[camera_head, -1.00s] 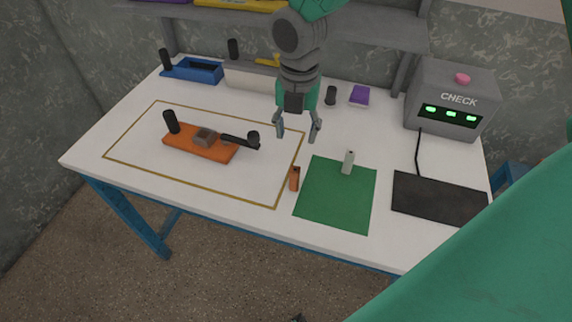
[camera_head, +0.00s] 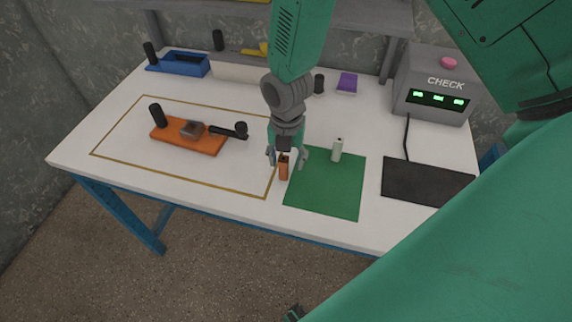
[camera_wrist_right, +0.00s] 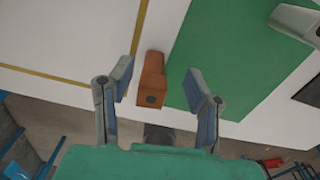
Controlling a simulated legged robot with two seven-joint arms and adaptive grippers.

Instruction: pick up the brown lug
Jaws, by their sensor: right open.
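The brown lug (camera_head: 284,168), a small orange-brown piece with a dark spot on its end, is on the white table between the yellow outline and the green mat. It also shows in the right wrist view (camera_wrist_right: 152,76), between my open fingers and ahead of them. My right gripper (camera_head: 287,156) is open and empty, with its fingertips around the lug's place in the head view. In the right wrist view the right gripper's fingers (camera_wrist_right: 158,85) are spread on either side of the lug, with gaps on both sides.
A green mat (camera_head: 324,192) lies right of the lug, with a pale grey piece (camera_head: 337,150) on it. An orange base (camera_head: 185,143) with a black lever sits inside the yellow outline. A black pad (camera_head: 428,182) and the CHECK box (camera_head: 438,95) are at right.

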